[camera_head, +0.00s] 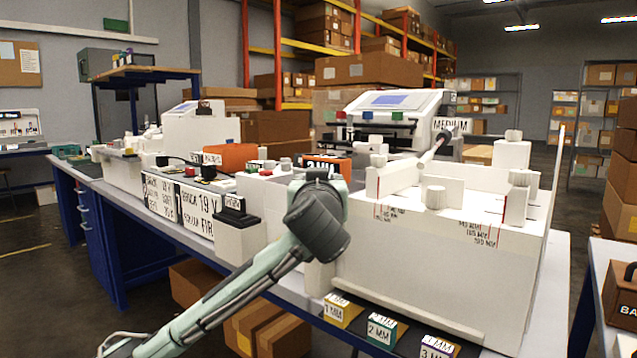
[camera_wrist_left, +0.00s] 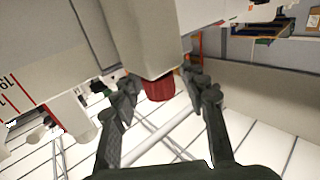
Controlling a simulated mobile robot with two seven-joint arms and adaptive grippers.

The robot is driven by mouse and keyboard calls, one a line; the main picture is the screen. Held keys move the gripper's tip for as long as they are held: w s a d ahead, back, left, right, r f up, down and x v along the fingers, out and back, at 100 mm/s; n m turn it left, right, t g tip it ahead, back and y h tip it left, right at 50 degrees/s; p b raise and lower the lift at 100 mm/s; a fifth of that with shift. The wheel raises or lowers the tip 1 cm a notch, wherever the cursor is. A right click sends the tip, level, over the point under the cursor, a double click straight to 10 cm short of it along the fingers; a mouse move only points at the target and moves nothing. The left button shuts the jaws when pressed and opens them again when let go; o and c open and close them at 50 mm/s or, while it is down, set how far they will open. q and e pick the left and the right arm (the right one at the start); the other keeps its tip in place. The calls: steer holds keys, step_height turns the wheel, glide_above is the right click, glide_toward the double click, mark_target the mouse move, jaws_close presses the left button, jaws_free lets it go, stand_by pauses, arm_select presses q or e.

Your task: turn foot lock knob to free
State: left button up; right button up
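In the left wrist view a short red cylindrical knob (camera_wrist_left: 158,88) sits at the end of a pale grey block (camera_wrist_left: 145,35). It looks like the foot lock knob, but no label on it is readable. My left gripper (camera_wrist_left: 162,85) is open, with a dark finger on each side of the red knob. Gaps show between the knob and the fingers, and I cannot tell whether they touch. In the head view my left arm reaches in front of the white plotter bench unit (camera_head: 430,265). Its fingers and the red knob are hidden there. My right gripper is not in view.
Labelled boxes marked 1 MM (camera_head: 343,309), 2 MM (camera_head: 381,331) and 3 MM (camera_head: 436,347) stand along the bench front. An orange box (camera_head: 328,166) is behind my wrist.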

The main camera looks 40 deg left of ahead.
arm_select(q)
steer(key=v, duration=0.7)
steer(key=shift+s+d, duration=0.2)
stand_by(0.6)
